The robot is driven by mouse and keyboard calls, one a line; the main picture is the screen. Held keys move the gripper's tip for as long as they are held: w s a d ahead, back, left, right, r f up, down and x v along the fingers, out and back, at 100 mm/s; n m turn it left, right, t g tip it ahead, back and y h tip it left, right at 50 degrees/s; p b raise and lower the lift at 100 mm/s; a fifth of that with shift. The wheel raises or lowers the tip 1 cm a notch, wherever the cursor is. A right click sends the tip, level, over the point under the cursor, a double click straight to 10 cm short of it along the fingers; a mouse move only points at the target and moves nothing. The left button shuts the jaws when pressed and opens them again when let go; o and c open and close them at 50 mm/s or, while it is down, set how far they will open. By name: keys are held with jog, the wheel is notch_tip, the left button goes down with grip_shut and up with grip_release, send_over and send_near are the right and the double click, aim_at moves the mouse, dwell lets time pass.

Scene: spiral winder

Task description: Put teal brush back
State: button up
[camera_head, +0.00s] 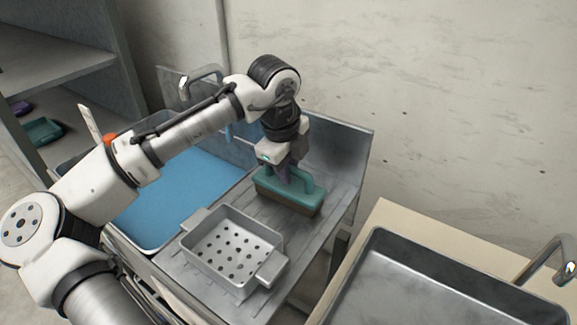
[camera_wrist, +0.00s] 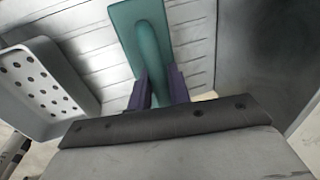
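The teal brush (camera_head: 290,188), a block with a loop handle and brown bristles below, is upright at the ribbed metal drainboard (camera_head: 335,192). I cannot tell if its bristles touch the board. My gripper (camera_head: 287,172) points down at the handle from above. In the wrist view, my gripper's purple fingers (camera_wrist: 160,86) stand on both sides of the brush's handle (camera_wrist: 152,50) with no clear gap, so it looks shut on the handle. The near end of the brush is hidden behind the dark gripper body.
A perforated metal basket (camera_head: 232,248) stands left of the brush. A sink basin with blue water (camera_head: 180,200) and a faucet (camera_head: 203,80) lie beyond it. A shelf (camera_head: 65,70) at the left holds a teal item (camera_head: 42,130). An empty metal basin (camera_head: 440,285) is at lower right.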

aim_at(282, 189)
jog(key=o, duration=0.3)
jog(key=shift+o, duration=0.2)
notch_tip(282, 189, up, 12)
jog(key=s+a, duration=0.1)
jog(key=s, duration=0.1)
jog(key=shift+a, duration=0.2)
